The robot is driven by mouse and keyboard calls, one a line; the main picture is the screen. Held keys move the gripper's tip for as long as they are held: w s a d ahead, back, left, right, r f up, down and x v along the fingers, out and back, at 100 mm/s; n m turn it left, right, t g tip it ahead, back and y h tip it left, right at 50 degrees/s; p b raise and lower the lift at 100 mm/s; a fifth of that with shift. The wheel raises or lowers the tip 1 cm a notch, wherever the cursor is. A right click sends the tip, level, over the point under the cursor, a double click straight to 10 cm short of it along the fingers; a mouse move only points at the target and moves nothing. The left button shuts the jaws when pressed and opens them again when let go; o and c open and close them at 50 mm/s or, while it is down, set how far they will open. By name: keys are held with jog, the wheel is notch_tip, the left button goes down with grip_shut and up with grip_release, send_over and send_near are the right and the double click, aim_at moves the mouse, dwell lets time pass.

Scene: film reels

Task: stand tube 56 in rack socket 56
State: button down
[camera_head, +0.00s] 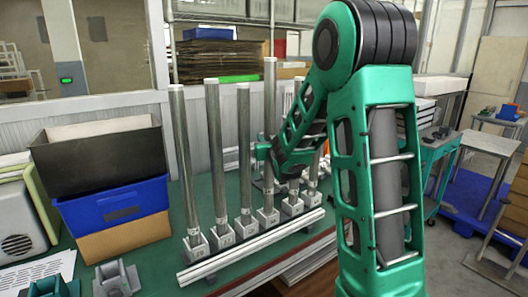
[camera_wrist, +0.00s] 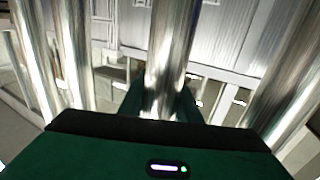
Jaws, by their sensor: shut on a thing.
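My gripper (camera_head: 266,151) is shut on a tall metal tube (camera_head: 270,95), around its middle. In the wrist view this tube (camera_wrist: 168,55) stands between the dark green jaws. It looks upright, and its top is higher than the tubes to its left. Its lower end is at a small grey socket block (camera_head: 268,217) in the rack row. I cannot tell whether it is seated in the socket or just above it. No number on tube or socket is readable. My arm hides part of the tubes on the right.
Other tubes (camera_head: 215,150) stand close on the left, and more (camera_head: 313,175) on the right. A pale rail (camera_head: 250,247) runs before the sockets. Loose grey blocks (camera_head: 117,279) lie at front left.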

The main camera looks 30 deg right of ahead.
jog(key=shift+a+f, duration=0.2)
jog(key=shift+f, duration=1.95)
jog(key=c, duration=1.3)
grip_release()
jog(key=shift+f, duration=0.15)
